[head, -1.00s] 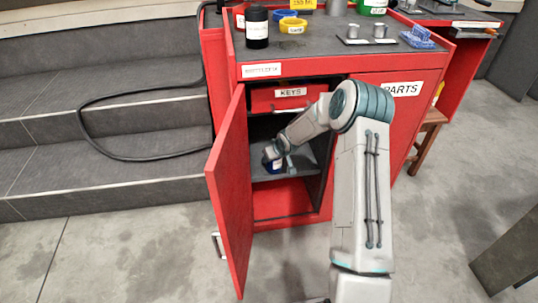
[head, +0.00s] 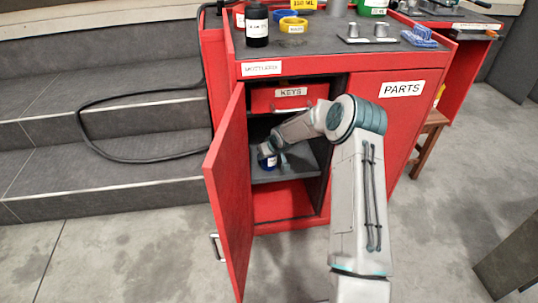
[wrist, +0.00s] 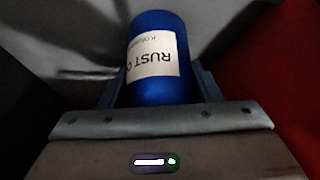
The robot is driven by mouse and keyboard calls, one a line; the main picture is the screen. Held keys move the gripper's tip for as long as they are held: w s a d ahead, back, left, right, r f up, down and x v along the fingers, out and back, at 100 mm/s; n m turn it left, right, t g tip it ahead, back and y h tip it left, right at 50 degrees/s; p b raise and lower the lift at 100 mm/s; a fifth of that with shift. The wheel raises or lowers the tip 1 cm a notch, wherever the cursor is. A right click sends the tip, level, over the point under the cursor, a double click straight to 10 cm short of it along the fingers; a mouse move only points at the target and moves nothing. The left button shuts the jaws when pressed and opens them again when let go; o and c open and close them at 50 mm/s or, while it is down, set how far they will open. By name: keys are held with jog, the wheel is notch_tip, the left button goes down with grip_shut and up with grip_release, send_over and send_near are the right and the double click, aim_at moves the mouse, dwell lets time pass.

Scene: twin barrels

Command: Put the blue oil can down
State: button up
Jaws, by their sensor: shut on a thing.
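The blue oil can (wrist: 158,85) has a white label reading "RUST" and shows between the two fingers of my gripper (wrist: 160,90) in the wrist view. My gripper is shut on it. In the head view, my gripper (head: 270,155) reaches into the open red cabinet, and the can (head: 267,163) shows small and partly hidden at the grey shelf (head: 295,171). I cannot tell whether its base touches the shelf.
The red cabinet door (head: 230,195) stands open on the left of my arm. A red drawer labelled KEYS (head: 290,97) is above the shelf. A black bottle (head: 256,27) and yellow and blue rings stand on the cabinet top. Grey steps lie to the left.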

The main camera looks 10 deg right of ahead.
jog(key=o, duration=1.2)
jog(key=s+d+r+m+g+h+p, duration=0.1)
jog(key=s+r+g+h+p, duration=0.1)
jog(key=s+r, duration=1.05)
jog(key=s+d+r+g+h+p, duration=0.1)
jog(key=s+r+p, duration=0.2)
jog(key=s+r, duration=1)
jog(key=s, duration=0.6)
jog(key=s+a+r+m+g, duration=0.1)
jog(key=s, duration=0.6)
jog(key=s+a+r+m+g+y, duration=0.1)
jog(key=s, duration=0.6)
jog(key=shift+s+r, duration=0.15)
jog(key=shift+s, duration=0.15)
